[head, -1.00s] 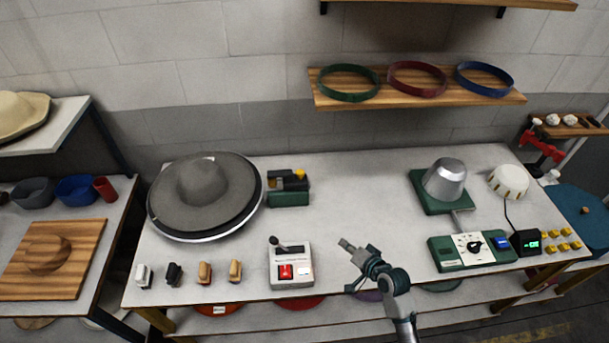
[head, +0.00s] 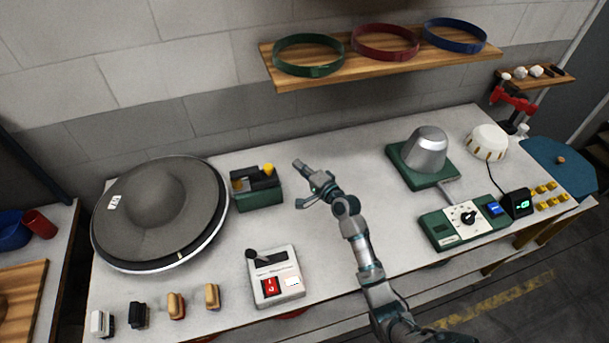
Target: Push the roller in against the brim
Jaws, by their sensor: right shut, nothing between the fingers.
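A grey wide-brimmed hat (head: 165,205) lies on a round turntable with a pale rim at the left of the table. A small white tag is on its brim. The roller unit (head: 256,187) is a green block with a dark top and a yellow knob. It stands just right of the brim, with a small gap between them. My right gripper (head: 303,176) is shut and empty, above the table to the right of the roller unit and apart from it. My left gripper is not in view.
A white control box (head: 273,276) with a lever and red switch stands in front. Several small brushes (head: 176,305) line the front left edge. A metal dome on a green base (head: 427,151) and a green dial panel (head: 463,222) are at right. A shelf (head: 375,58) holds coloured bands.

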